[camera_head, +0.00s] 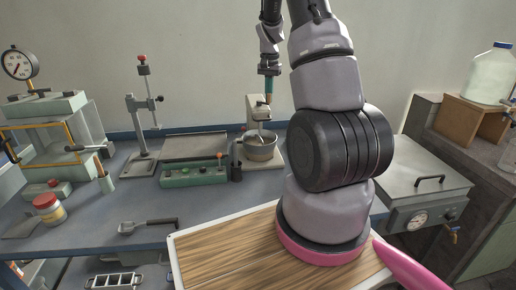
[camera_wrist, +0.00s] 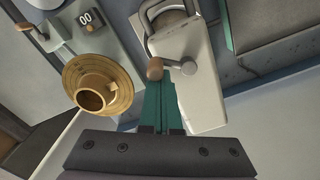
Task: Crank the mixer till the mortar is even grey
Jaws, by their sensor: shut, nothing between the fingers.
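The cream mixer (camera_head: 257,112) stands on the bench behind a steel bowl (camera_head: 262,148). In the wrist view the mixer body (camera_wrist: 203,98) is seen close up, with a metal crank arm (camera_wrist: 180,66) ending in a brown round knob (camera_wrist: 155,70). My gripper (camera_head: 268,97) is beside the mixer's upper part. Its teal fingers (camera_wrist: 159,88) are shut and empty, with their tips close to the knob; I cannot tell whether they touch it. The mortar's colour cannot be made out in either view.
A brown cup on a round ridged base (camera_wrist: 100,78) sits left of the fingers in the wrist view. A green control box (camera_head: 194,175) stands left of the bowl. A metal stand (camera_head: 140,125) is farther left. A lidded grey box (camera_head: 420,172) is at right.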

